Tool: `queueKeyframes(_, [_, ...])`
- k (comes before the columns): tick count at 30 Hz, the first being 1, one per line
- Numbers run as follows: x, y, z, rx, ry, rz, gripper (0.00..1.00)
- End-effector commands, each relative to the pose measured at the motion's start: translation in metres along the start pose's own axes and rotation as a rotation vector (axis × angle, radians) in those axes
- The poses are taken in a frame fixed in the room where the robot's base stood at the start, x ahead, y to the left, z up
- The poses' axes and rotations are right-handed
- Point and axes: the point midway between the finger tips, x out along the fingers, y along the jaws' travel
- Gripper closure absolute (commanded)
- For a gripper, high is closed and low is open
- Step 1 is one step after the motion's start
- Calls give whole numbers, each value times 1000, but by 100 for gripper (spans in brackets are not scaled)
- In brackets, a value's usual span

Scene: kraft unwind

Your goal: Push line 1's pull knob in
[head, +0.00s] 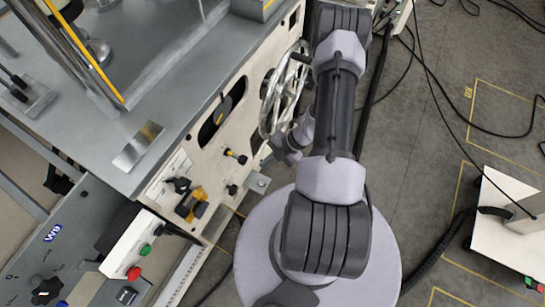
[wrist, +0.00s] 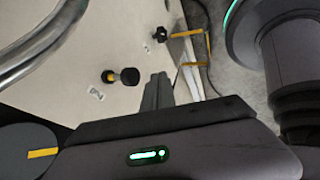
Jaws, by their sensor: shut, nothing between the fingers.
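A black pull knob with a yellow collar (head: 239,156) sticks out of the cream machine panel in the head view. It also shows in the wrist view (wrist: 129,76), left of and beyond my fingertips. I cannot read a line number on the small label beside it. My gripper (wrist: 158,90) is shut and empty, its fingers standing apart from the knob in the wrist view. How far the knob is pulled out is hard to tell.
A metal handwheel (head: 277,92) stands out from the panel near my arm. A small black knob (head: 232,189) and a yellow fitting (head: 192,204) sit lower on the panel. A box with a red button (head: 134,273) is at lower left.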

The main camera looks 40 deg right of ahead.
Motion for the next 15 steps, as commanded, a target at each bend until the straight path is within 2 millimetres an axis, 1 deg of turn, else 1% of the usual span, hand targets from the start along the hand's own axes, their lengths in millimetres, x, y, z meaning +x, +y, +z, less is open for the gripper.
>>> queueKeyframes(1, [15, -2, 1, -1, 3, -2, 100])
queueKeyframes(3, [28, -2, 1, -2, 2, -2, 100])
queueKeyframes(6, [32, 17, 1, -6, -1, -1, 100])
queueKeyframes(9, [37, 28, 0, -5, 0, -1, 100])
queueKeyframes(15, [39, 36, -1, -3, 0, 0, 100])
